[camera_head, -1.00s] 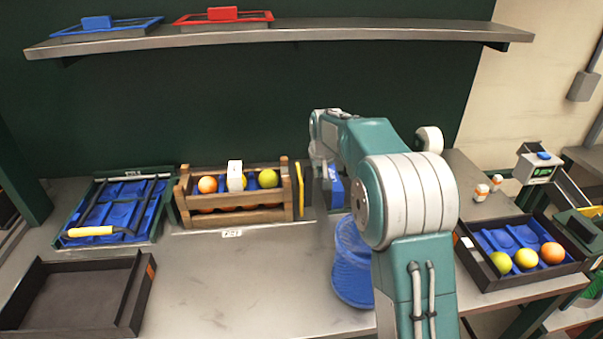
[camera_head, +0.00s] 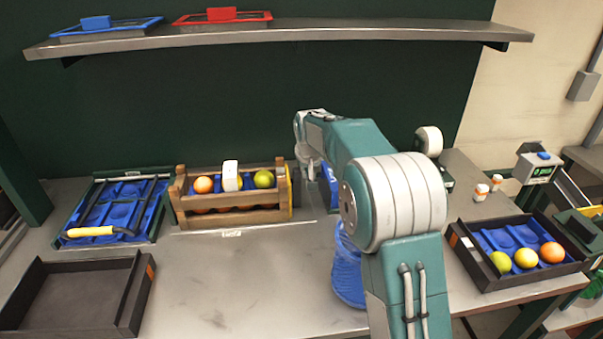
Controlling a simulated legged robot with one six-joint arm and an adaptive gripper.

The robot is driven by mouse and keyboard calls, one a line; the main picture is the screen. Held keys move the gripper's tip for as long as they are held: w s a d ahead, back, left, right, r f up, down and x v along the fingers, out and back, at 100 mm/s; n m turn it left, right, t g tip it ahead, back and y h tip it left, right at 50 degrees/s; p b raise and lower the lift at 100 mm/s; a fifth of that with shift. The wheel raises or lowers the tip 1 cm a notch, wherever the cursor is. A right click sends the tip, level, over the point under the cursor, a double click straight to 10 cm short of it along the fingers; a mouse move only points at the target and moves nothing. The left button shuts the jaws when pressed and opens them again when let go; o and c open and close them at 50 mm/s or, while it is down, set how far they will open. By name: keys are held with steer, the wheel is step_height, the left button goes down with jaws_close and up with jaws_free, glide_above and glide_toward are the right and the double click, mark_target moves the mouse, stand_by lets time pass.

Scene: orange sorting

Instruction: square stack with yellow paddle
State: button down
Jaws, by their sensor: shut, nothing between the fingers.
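A wooden crate (camera_head: 232,217) holding an orange ball (camera_head: 203,184), a yellow-green ball (camera_head: 264,179) and a white block (camera_head: 230,175) stands at the back middle of the bench. Its lower tier shows more orange fruit. The yellow paddle (camera_head: 292,200) shows as a thin upright strip at the crate's right end, mostly hidden by the end post; I cannot tell whether it touches. My gripper (camera_head: 311,174) is shut and points down just right of the paddle and crate. Its fingertips are small and hard to make out.
A blue-lined tray (camera_head: 115,242) with a yellow-handled tool (camera_head: 90,231) lies left of the crate. An empty dark tray (camera_head: 75,300) is front left. A blue bin (camera_head: 347,275) is partly behind my arm. A fruit tray (camera_head: 480,277) is at right. The bench's front middle is clear.

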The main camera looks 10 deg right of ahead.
steer(key=shift+a, duration=0.45)
steer(key=shift+d, duration=0.1)
step_height(320, 180, up, 8)
steer(key=d, duration=0.1)
stand_by(1.3)
